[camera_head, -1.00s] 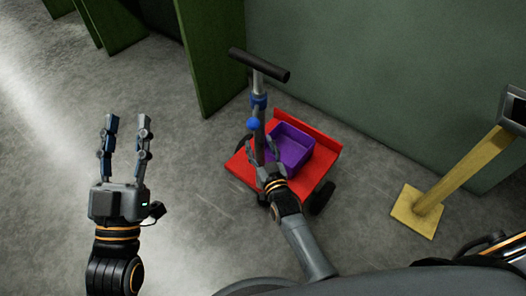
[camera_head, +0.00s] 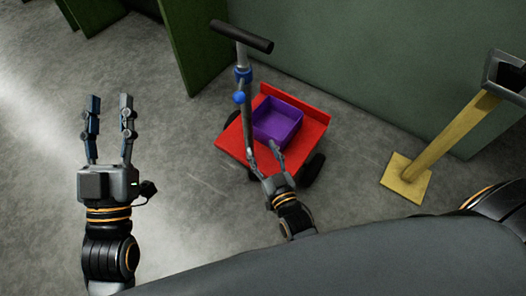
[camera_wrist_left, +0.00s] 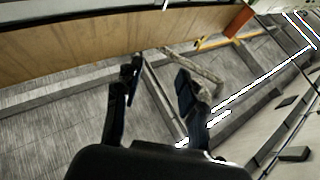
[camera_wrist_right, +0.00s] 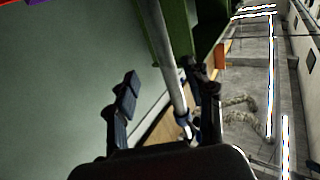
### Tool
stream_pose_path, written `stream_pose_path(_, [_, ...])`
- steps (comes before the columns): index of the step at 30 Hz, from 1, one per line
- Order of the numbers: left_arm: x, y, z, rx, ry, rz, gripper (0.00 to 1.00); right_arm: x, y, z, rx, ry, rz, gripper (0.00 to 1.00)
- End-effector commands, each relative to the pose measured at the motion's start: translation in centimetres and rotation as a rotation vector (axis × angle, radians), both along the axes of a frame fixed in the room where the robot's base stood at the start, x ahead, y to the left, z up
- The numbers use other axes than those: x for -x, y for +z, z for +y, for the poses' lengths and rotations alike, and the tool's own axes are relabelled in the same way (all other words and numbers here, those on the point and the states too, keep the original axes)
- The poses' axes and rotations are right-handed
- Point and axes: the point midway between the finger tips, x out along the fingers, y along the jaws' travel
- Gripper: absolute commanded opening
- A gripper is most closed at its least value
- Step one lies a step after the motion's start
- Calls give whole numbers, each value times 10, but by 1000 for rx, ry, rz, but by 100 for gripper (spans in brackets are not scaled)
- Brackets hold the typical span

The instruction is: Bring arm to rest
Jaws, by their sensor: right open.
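My left gripper (camera_head: 110,103) is open and empty, held over bare floor at the left of the head view. Its two fingers point up the picture, and they also show in the left wrist view (camera_wrist_left: 163,75) with nothing between them. My right gripper (camera_head: 262,150) is open at the near side of a red cart (camera_head: 237,140), by the lower part of the cart's grey upright pole (camera_head: 246,115). In the right wrist view the pole (camera_wrist_right: 165,50) runs between the open fingers (camera_wrist_right: 167,85). Whether it touches them I cannot tell.
A purple bin (camera_head: 279,121) sits on the cart. A black crossbar handle (camera_head: 241,36) tops the pole. A yellow post (camera_head: 437,143) with a square base stands at the right. Green panels (camera_head: 187,45) stand behind. Floor at the left is clear.

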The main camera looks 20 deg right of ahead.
Motion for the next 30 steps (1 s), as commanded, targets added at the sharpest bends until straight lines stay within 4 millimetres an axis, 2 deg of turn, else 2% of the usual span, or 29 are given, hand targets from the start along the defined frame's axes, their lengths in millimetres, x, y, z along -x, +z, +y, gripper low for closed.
stream_pose_path(12, [-2, -1, 0, -2, 0, 8, 40, 0, 0, 0, 0, 2, 7, 52])
stream_pose_path(14, [-7, -7, -1, -10, 1, 35, 40, 2, -2, 1, 3, 7, 28, 52])
stream_pose_path(16, [-19, -22, -4, -27, 2, 96, 40, 6, -7, 3, 7, 19, 75, 52])
stream_pose_path(17, [-25, -32, -5, -37, 4, 134, 40, 8, -10, 4, 10, 26, 102, 52])
stream_pose_path(20, [-44, -80, -8, -81, 7, 293, 40, 23, -27, 8, 22, 53, 223, 52])
stream_pose_path(23, [-52, -141, -7, -131, 12, 477, 40, 46, -49, 9, 37, 81, 365, 52])
stream_pose_path(26, [-44, -202, -2, -179, 17, 659, 40, 75, -70, 6, 55, 103, 508, 52])
stream_pose_path(27, [-37, -226, 1, -197, 18, 732, 40, 88, -78, 4, 63, 110, 565, 52])
stream_pose_path(29, [-22, -260, 7, -226, 22, 841, 40, 110, -88, -1, 76, 119, 650, 52])
stream_pose_path(30, [-9, -281, 11, -244, 23, 914, 40, 124, -93, -5, 84, 124, 707, 52])
